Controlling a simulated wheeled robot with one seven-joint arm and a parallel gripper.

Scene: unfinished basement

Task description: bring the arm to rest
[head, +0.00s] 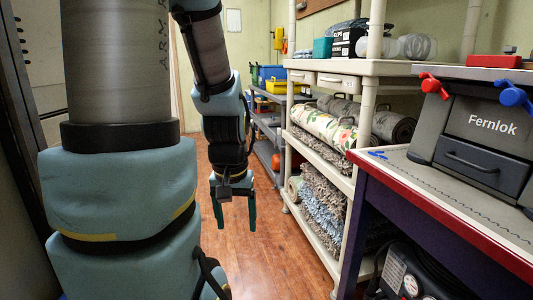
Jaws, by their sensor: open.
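My arm fills the left of the head view, with a large blue-grey link close to the camera. My gripper (235,212) hangs at the end of the forearm, pointing down over the wooden floor (255,265). Its two dark green fingers are apart, with nothing seen between them. It is left of the cream shelf unit and clear of it in the picture.
A cream shelf unit (352,189) with rolled rugs (325,125) stands right of my gripper. A workbench (440,208) with a Fernlok case (475,135) is at right. A grey rack (264,132) with bins stands farther back. Open floor lies beneath.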

